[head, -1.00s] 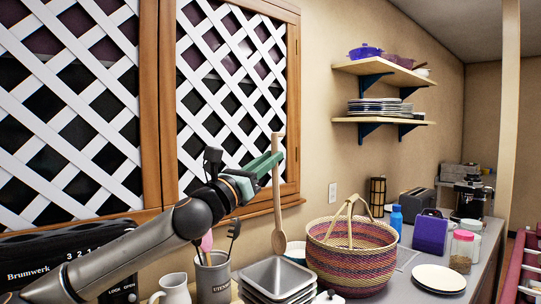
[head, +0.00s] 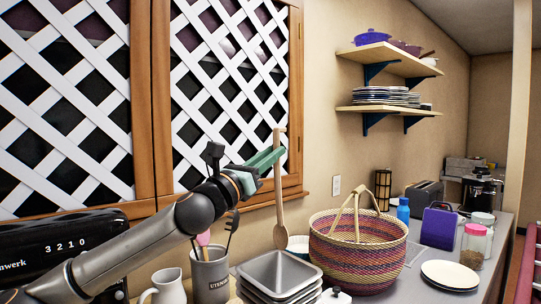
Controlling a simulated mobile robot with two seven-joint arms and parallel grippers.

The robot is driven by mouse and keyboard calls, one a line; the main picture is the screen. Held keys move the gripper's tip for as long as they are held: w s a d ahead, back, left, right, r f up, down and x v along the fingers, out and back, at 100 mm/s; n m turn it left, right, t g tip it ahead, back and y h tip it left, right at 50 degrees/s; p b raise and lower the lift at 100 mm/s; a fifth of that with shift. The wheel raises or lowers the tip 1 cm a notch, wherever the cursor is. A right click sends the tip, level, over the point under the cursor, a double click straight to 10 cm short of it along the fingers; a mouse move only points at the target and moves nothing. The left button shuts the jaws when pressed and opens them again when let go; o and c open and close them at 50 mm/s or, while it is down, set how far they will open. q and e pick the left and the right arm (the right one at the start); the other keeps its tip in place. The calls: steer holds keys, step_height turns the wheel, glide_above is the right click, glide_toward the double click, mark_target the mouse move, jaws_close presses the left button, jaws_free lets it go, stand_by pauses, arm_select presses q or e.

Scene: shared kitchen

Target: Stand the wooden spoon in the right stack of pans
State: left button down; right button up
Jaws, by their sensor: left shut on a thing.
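My left gripper (head: 268,160) is shut on the wooden spoon (head: 279,205) near the upper end of its handle. The spoon hangs upright with its bowl down, and in the picture the bowl is just above the back of a stack of square metal pans (head: 279,270). I cannot tell whether the bowl touches or is behind the stack. Only one stack of pans shows. My right gripper is not in view.
A grey utensil crock (head: 211,277) stands left of the pans, with a white jug (head: 168,289) beside it. A woven basket (head: 358,262) with a handle stands close on the right. A white bowl (head: 298,245) is behind the pans. White plates (head: 450,275) lie farther right.

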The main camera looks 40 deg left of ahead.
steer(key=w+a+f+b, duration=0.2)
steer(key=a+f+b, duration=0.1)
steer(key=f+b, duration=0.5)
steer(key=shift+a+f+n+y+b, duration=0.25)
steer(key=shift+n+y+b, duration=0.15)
steer(key=shift+b, duration=1.2)
